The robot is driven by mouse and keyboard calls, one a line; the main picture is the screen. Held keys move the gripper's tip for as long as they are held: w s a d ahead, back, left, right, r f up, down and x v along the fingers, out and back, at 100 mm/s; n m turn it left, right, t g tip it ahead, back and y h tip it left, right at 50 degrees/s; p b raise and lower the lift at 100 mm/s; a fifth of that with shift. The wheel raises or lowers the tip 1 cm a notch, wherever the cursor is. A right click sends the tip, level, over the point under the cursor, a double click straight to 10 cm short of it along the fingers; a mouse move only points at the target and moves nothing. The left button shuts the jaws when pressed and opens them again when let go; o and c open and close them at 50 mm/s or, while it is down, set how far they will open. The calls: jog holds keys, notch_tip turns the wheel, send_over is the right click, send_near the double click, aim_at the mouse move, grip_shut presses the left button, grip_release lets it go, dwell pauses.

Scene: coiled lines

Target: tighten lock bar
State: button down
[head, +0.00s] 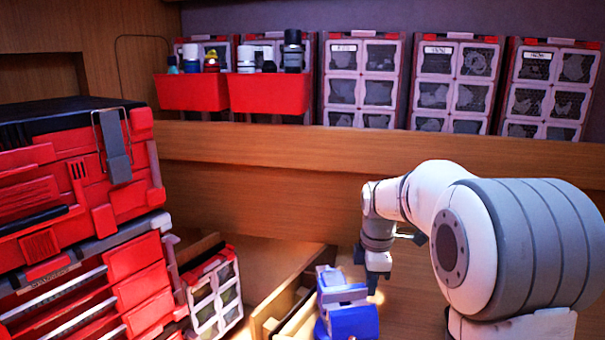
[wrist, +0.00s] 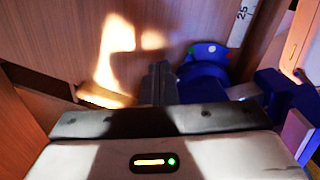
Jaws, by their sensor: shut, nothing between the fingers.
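A blue vise-like tool (head: 346,318) with a pale grey-lilac upper part stands at the bottom middle of the head view. In the wrist view its rounded blue base (wrist: 204,77) is right of my fingers, and a blue arm-like part reaches to the right. I cannot make out for certain which part is the lock bar. My gripper (head: 374,286) points down just right of the tool's upper part. In the wrist view my gripper (wrist: 158,70) has its dark fingers together with nothing between them. It looks close to the blue base; I cannot tell whether they touch.
A red toolbox stack (head: 75,190) fills the left side. A wooden drawer or box (head: 290,295) is open left of the blue tool. Red bins (head: 270,93) with bottles and clear-lidded organizer cases (head: 361,85) line the back wall. A ruler-like strip (wrist: 242,22) shows beyond the tool.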

jog(key=shift+s, duration=0.35)
dwell(0.3)
jog(key=shift+d, duration=0.1)
jog(key=shift+s+d+p, duration=0.15)
jog(key=shift+d+p, duration=0.15)
jog(key=shift+p, duration=0.05)
notch_tip(320, 180, up, 6)
jog(key=p, duration=0.4)
dwell(0.4)
